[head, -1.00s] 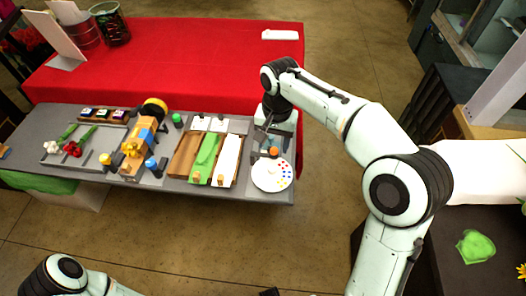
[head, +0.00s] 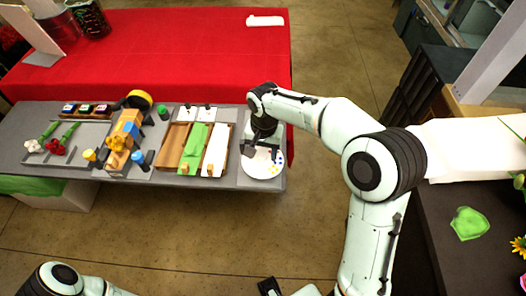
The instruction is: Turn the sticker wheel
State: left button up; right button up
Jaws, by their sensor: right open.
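The sticker wheel (head: 264,168) is a white disc with small coloured dots along its right side. It lies at the right end of the grey bench. My right gripper (head: 262,151) is open, pointing down over the back part of the wheel. It hides that part and the wheel's orange knob; I cannot tell if the fingers touch anything. Part of my left arm shows at the bottom left, but I cannot make out its gripper.
Left of the wheel on the grey bench (head: 225,182) are a wooden tray (head: 172,147) with green (head: 194,146) and white (head: 215,148) sheets, an orange-and-blue device (head: 124,132) and flowers (head: 55,148). A red-covered table (head: 180,50) stands behind.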

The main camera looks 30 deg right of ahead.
jog(key=shift+f, duration=0.15)
jog(key=c, duration=1.1)
jog(key=shift+o, duration=0.2)
pick_arm(q)
jog(key=shift+r, duration=0.2)
pick_arm(e)
jog(key=shift+n, duration=0.5)
jog(key=n+p, duration=0.1)
jog(key=n, duration=0.2)
jog(key=shift+n, duration=0.3)
pick_arm(q)
jog(key=shift+w+r+p, duration=0.3)
jog(key=shift+w+r, duration=0.05)
jog(key=shift+r, duration=0.2)
jog(key=shift+w+r+p, duration=0.3)
jog(key=shift+r, duration=0.25)
pick_arm(e)
jog(key=shift+n, duration=2.3)
jog(key=o, duration=1.1)
jog(key=shift+c, duration=0.2)
